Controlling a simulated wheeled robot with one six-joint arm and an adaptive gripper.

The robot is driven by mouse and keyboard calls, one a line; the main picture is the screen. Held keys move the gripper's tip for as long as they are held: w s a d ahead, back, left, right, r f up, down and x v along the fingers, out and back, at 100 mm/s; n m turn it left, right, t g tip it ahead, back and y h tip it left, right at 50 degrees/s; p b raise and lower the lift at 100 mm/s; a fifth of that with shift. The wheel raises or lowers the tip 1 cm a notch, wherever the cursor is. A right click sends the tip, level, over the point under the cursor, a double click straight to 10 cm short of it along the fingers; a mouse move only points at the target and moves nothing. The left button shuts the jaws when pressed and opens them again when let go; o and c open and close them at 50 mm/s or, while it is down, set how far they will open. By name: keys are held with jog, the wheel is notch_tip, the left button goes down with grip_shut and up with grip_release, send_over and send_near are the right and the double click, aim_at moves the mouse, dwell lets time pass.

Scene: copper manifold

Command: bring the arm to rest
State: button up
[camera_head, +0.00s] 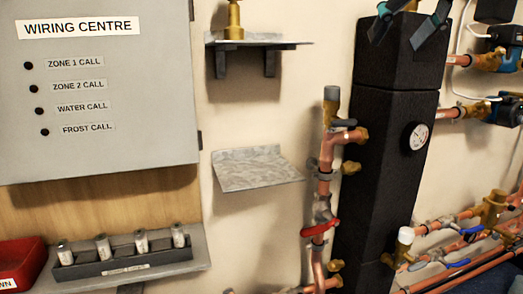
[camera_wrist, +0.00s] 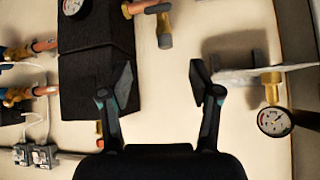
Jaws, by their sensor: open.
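My gripper (camera_head: 403,30) shows at the top of the head view, with its two dark, teal-marked fingers in front of the upper part of the black column (camera_head: 385,160). In the wrist view my gripper (camera_wrist: 161,82) is open, its fingers wide apart, with nothing between them but pale wall behind. The black column (camera_wrist: 97,62) stands to the left of the fingers there. The rest of my arm is out of view above the head picture.
An upper shelf (camera_head: 278,40) bears a brass fitting (camera_head: 234,20); a pressure gauge (camera_wrist: 273,122) shows beside the shelf in the wrist view. A lower shelf (camera_head: 257,172) is bare. Copper pipes (camera_head: 325,185) flank the column. A grey wiring box (camera_head: 100,150) hangs at left.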

jog(key=w+d+f+m+g+h, duration=0.1)
jog(key=w+f+m, duration=0.1)
jog(key=f, duration=0.9)
jog(key=w+d+f+m+h, duration=0.1)
jog(key=d+f+m, duration=0.1)
jog(key=f, duration=0.9)
jog(key=s+a+f+n, duration=0.1)
jog(key=s+f, duration=0.3)
jog(key=f, duration=0.4)
jog(key=s+a+f+n+g, duration=0.1)
jog(key=s+a+f, duration=0.2)
jog(key=s+f, duration=0.2)
jog(key=s+a+f+g, duration=0.1)
jog(key=s+a+f, duration=0.2)
jog(key=f, duration=0.7)
jog(key=shift+s+f+n, duration=0.35)
jog(key=shift+s+n, duration=0.05)
jog(key=shift+s, duration=0.65)
